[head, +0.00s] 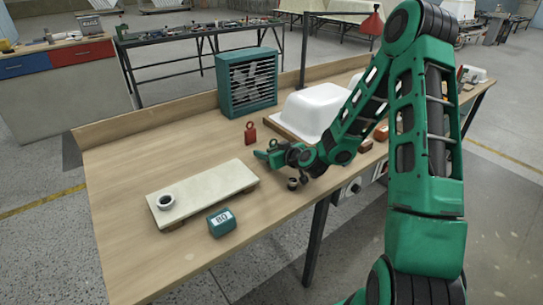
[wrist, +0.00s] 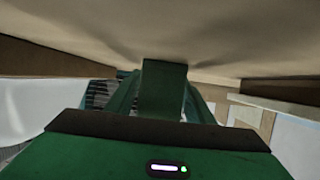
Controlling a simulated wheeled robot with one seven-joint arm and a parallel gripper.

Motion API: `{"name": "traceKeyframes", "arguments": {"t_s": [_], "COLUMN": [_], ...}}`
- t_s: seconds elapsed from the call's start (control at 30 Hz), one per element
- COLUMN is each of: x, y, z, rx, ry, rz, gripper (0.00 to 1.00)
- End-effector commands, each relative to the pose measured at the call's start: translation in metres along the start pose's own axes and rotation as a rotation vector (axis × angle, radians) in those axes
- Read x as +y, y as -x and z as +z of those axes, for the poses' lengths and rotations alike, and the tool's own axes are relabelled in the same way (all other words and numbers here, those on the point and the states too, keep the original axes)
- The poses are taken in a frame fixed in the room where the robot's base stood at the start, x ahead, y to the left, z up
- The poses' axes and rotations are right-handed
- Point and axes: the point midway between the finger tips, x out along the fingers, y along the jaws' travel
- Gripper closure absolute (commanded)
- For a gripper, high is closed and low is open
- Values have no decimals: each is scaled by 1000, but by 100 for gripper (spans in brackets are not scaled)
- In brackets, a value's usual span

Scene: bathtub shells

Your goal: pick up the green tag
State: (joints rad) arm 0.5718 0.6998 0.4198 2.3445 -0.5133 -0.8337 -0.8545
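My gripper (head: 268,156) is low over the wooden workbench, pointing left, just right of and in front of a red tag (head: 250,132) with a ring top. A small green ring-like shape (head: 273,143) shows at my fingers; it may be the green tag, but it blends with my green fingers. In the wrist view a flat green piece (wrist: 163,88) stands in the middle between green finger sides; I cannot tell whether it is the tag. Whether the fingers are open or shut is unclear.
A teal slatted heater (head: 247,82) and a white tub shell (head: 309,112) stand behind. A pale board (head: 205,190) with a dark-filled cup (head: 166,201) lies left, a teal block marked 80 (head: 222,222) before it. A small dark cylinder (head: 292,184) stands under my wrist.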

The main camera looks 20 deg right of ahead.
Motion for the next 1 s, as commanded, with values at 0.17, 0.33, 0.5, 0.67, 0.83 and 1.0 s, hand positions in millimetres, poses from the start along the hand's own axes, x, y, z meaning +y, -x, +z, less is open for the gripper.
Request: {"name": "traceKeyframes", "arguments": {"t_s": [0.17, 0.33, 0.5, 0.67, 0.83, 1.0], "x": [0, 0, 0, -1, -1, -27], "y": [0, 0, 1, 4, 11, 26], "z": [0, 0, -2, -11, -29, -50], "rx": [0, 0, 1, 3, 4, 2], "ry": [0, 0, 0, 3, 5, 8], "rz": [0, 0, -1, -1, -1, -7], "gripper": [83, 83, 83, 83, 83, 83]}}
